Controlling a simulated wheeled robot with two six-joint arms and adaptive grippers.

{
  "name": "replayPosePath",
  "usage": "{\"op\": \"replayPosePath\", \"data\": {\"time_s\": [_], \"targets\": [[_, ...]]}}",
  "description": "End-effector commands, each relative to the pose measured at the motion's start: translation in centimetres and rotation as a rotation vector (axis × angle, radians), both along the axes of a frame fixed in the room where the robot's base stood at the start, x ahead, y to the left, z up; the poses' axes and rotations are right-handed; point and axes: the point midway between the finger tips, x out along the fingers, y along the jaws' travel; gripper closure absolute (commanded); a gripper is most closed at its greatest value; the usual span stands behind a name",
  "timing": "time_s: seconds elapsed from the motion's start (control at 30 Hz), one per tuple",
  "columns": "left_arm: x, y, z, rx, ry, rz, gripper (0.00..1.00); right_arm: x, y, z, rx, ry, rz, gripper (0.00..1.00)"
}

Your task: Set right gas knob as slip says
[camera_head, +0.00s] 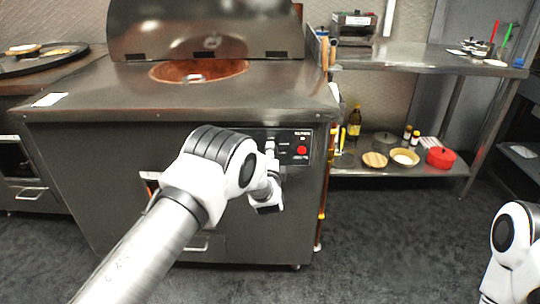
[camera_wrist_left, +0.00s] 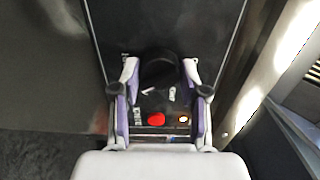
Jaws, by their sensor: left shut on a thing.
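The black gas knob (camera_wrist_left: 158,72) shows in the left wrist view, on a dark control panel (camera_head: 286,140) at the front right of the steel tandoor. My left gripper (camera_wrist_left: 161,66) is shut on this knob, one finger on each side of it. In the head view the left gripper (camera_head: 271,158) is in front of the panel and hides the knob. The knob's pointer and the small white labels cannot be read. A white paper slip (camera_head: 49,99) lies on the tandoor top at the left, its writing too small to read. My right gripper is out of view.
A red button (camera_head: 302,150) sits beside the gripper on the panel; it also shows in the left wrist view (camera_wrist_left: 156,119), next to a small pale lamp (camera_wrist_left: 183,119). A steel table (camera_head: 400,58) with a lower shelf of pots and bottles stands at the right. The floor ahead is clear.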

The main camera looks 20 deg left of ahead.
Motion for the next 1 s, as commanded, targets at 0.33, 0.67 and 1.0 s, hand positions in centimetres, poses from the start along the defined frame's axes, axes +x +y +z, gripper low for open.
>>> {"op": "replayPosePath", "data": {"time_s": [0.33,0.67,1.0], "targets": [[0.07,-0.05,0.24,0.292,0.081,0.0,0.91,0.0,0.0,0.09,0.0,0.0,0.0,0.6],[0.06,-0.08,0.26,0.465,0.131,0.0,0.91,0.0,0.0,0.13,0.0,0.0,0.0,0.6],[0.07,-0.1,0.26,0.512,0.144,0.0,0.91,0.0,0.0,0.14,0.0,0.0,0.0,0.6]]}}
